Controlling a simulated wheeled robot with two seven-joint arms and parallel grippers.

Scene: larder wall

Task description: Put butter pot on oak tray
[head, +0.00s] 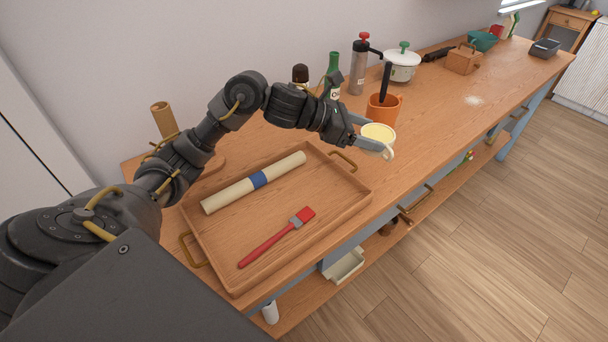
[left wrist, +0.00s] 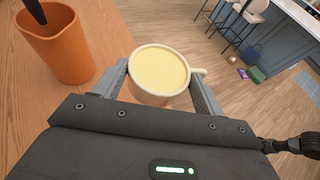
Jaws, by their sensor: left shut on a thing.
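The butter pot (head: 379,134) is a cream cup with a side handle, filled with pale yellow. My left gripper (head: 366,133) is shut on it, with one finger on each side. The left wrist view also shows the butter pot (left wrist: 160,75) upright between the fingers of the left gripper (left wrist: 160,90). The pot is near the counter's front edge, beyond the tray's right end; I cannot tell how high it is held. The oak tray (head: 333,217) lies on the counter with brass handles, bearing a rolled cream mat with a blue band and a red brush. My right gripper is not in view.
An orange jug (head: 383,110) with a dark utensil stands just behind the pot; the jug (left wrist: 62,50) is at left in the wrist view. A green bottle (head: 333,72), a grey grinder (head: 359,68) and a white lidded pot (head: 402,66) stand behind. The tray's far right corner is bare.

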